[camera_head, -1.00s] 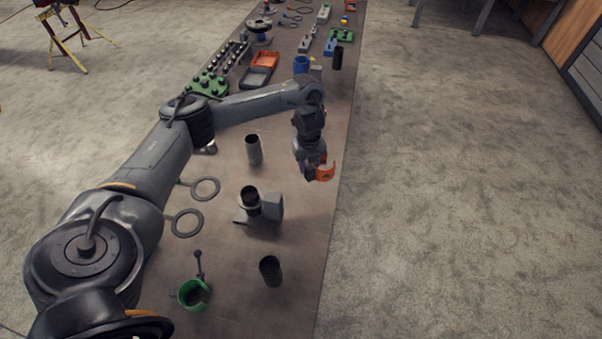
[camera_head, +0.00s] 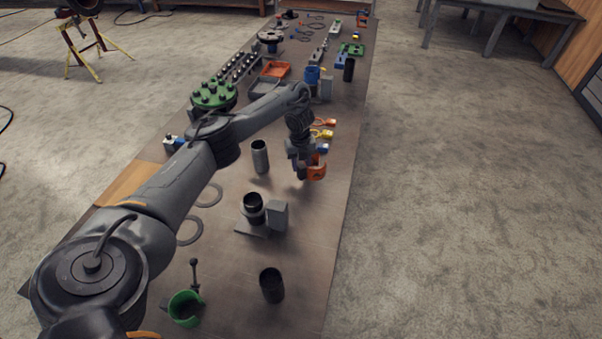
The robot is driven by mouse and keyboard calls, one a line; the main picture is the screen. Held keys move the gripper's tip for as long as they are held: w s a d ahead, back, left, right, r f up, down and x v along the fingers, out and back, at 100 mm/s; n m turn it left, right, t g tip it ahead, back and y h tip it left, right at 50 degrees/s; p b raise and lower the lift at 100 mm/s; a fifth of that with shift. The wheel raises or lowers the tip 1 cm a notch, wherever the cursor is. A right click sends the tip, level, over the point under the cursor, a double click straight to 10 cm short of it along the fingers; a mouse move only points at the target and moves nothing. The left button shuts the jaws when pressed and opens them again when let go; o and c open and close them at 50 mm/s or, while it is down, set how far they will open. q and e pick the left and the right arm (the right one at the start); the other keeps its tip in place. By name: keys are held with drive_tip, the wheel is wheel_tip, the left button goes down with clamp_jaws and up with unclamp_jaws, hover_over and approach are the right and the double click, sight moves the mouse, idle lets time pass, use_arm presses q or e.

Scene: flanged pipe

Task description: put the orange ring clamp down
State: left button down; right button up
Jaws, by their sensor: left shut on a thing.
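The orange ring clamp (camera_head: 317,172) is a curved orange piece near the right edge of the long brown table (camera_head: 225,300). My left gripper (camera_head: 306,172) is shut on it, pointing down. The clamp is close to the table top; I cannot tell whether it touches. The gripper partly hides the clamp's left side. My right gripper is not in view.
A dark pipe in a grey holder (camera_head: 253,208), a grey cylinder (camera_head: 260,156) and a dark cylinder (camera_head: 271,285) stand nearby. The right strip of table beside the holder is clear.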

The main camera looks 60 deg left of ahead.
use_arm(q)
wheel_tip(320, 180, down, 3)
drive_tip(key=shift+b, duration=1)
drive_tip(key=shift+f, duration=0.45)
drive_tip(key=c, duration=1.1)
unclamp_jaws()
drive_tip(key=shift+f, duration=0.2)
drive_tip(key=o, duration=0.4)
